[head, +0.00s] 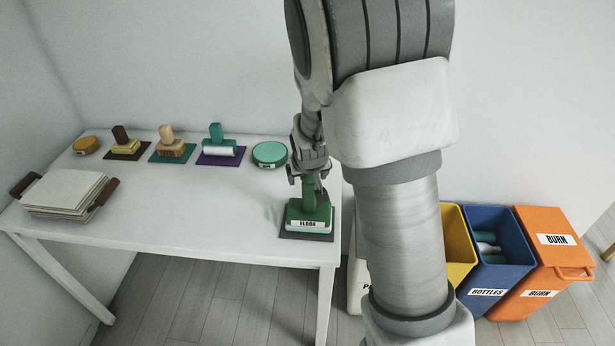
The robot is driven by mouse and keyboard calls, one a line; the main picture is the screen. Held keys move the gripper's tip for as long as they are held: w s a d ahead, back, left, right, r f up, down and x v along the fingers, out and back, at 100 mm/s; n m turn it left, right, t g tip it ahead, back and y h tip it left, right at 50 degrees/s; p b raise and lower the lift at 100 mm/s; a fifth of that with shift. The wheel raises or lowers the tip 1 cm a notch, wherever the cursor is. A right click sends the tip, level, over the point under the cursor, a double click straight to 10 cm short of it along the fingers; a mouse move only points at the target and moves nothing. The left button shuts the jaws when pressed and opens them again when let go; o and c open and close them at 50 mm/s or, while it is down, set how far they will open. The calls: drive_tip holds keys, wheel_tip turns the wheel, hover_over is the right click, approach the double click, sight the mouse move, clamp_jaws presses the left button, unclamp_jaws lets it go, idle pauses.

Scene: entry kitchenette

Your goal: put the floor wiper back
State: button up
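A green block with an upright green handle (308,194) and a white label reading FLOOR (307,224) stands near the right end of the white table (200,210). It looks like the floor wiper, upright on a dark flat pad (289,235). My gripper (308,183) points down at the handle from above. Its fingers are spread to either side of the handle, and a gap seems to show at the left finger. Contact at the right finger is too small to tell.
Brown (127,148), tan (172,149) and teal (222,148) handled tools stand on coloured pads along the back. Round tins (270,153) (86,145) sit there too. A stacked tray (63,192) is at left. Yellow (457,245), blue (497,262) and orange (540,262) bins stand right.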

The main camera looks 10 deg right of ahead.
drive_tip(key=s+r+p, duration=0.1)
drive_tip(key=s+r, duration=1)
drive_tip(key=s, duration=0.3)
drive_tip(key=s+r+y+p, duration=0.1)
drive_tip(key=s+r+p, duration=0.1)
drive_tip(key=s+r, duration=0.9)
drive_tip(key=s, duration=0.3)
drive_tip(key=shift+s+r+g, duration=0.15)
drive_tip(key=shift+s+g, duration=0.1)
drive_tip(key=shift+g, duration=0.15)
wheel_tip(320, 180, up, 5)
drive_tip(key=p, duration=0.5)
